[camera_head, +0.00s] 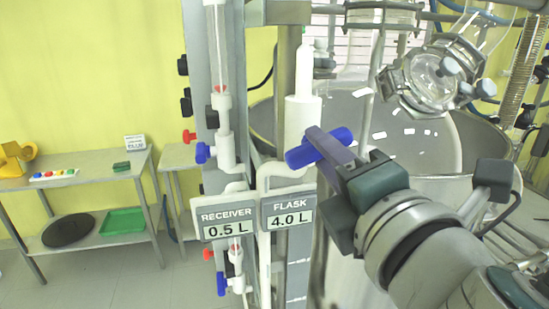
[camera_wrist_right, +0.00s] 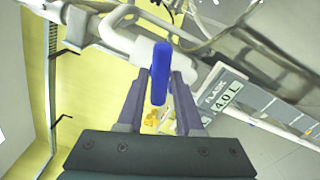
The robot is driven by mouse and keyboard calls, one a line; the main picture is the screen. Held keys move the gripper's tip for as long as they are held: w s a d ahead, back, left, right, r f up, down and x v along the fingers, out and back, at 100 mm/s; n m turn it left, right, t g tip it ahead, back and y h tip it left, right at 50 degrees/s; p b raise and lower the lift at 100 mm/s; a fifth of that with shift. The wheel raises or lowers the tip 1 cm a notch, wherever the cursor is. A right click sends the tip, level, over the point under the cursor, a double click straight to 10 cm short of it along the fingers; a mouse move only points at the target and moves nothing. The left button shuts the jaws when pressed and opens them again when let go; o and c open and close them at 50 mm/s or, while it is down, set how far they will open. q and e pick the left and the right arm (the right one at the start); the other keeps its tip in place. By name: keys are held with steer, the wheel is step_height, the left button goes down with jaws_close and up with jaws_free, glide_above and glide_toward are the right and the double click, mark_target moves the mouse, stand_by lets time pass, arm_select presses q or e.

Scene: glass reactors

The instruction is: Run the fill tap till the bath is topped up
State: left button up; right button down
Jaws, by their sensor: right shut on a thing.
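The tap's blue bar handle (camera_head: 299,157) sits in front of a white valve body (camera_head: 303,112), beside the glassware frame. My right gripper (camera_head: 322,146) reaches in from the right and is shut on this handle. In the right wrist view the blue handle (camera_wrist_right: 160,70) stands between the two fingers (camera_wrist_right: 160,88), with white pipework behind it. A wide grey metal vessel (camera_head: 468,140), which looks like the bath, stands behind my right arm. Its liquid level cannot be told. My left gripper is not in view.
Two displays hang below the tap: RECEIVER 0.5 L (camera_head: 225,223) and FLASK 4.0 L (camera_head: 289,211). A glass flask neck (camera_head: 436,80) with clamps is close above my right arm. A metal table (camera_head: 100,178) stands at the left, with open floor before it.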

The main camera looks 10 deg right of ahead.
steer(key=shift+m+b, duration=0.4)
steer(key=shift+m, duration=1.5)
steer(key=c, duration=0.7)
jaws_free()
steer(key=s+b, duration=0.3)
steer(key=s, duration=0.7)
steer(key=shift+d+b, duration=0.15)
steer(key=shift+b, duration=0.2)
